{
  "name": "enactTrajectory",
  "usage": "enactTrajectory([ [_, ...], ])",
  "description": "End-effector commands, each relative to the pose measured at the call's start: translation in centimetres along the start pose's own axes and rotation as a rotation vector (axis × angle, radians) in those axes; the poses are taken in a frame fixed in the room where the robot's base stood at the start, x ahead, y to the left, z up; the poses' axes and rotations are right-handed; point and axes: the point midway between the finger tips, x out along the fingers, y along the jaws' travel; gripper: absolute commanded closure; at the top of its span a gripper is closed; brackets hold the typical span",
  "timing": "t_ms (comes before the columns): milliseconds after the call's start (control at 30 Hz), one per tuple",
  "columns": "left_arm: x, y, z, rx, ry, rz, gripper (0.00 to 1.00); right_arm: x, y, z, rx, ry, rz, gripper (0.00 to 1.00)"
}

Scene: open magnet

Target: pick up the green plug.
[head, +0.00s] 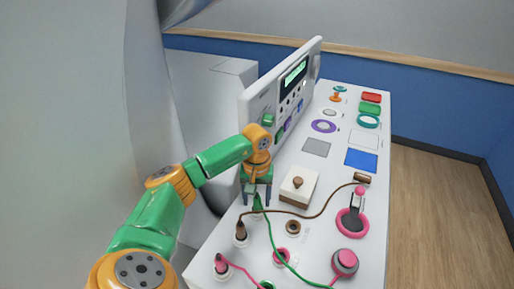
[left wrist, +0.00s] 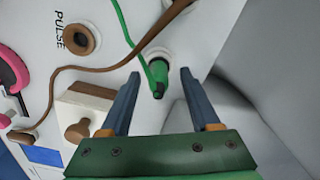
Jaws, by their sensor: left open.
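The green plug (left wrist: 158,76) stands in a pale socket on the white panel top, with a green cable running from it. In the left wrist view it lies between the tips of my left gripper (left wrist: 160,74), with a gap on both sides. In the head view my left gripper (head: 256,203) points down at the panel's left edge, and the plug shows only partly between its fingers. The gripper is open and holds nothing. My right gripper is not in view.
A white-and-brown block with a knob (head: 298,188) stands close to the right of the gripper. A brown plug (head: 241,231) and a pink plug (head: 221,264) stand nearer. A brown cable (head: 315,214) crosses the panel. An upright console (head: 280,92) rises behind.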

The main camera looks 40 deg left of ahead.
Motion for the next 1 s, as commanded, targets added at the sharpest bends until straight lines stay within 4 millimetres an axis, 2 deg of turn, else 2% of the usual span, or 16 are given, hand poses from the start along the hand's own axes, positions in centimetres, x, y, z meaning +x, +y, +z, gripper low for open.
enactTrajectory([
  [167,0.2,0.1,0.0,0.000,0.001,0.002,0.37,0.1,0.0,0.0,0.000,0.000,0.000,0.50],
  [267,0.2,0.1,0.0,0.000,0.001,0.002,0.59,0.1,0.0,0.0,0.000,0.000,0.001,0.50],
  [400,0.2,0.1,0.0,0.000,0.001,0.003,0.97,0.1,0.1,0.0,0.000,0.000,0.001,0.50],
  [433,0.2,0.1,0.0,0.000,0.001,0.003,1.00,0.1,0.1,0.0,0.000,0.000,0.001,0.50],
  [800,-0.1,0.1,0.0,0.000,0.002,0.003,1.00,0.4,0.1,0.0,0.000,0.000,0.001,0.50],
  [900,-1.0,0.1,-0.1,-0.002,0.005,0.005,1.00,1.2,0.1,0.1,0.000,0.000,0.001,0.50],
  [1000,-2.8,0.3,-0.1,0.000,0.007,0.008,1.00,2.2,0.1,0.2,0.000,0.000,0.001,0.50],
])
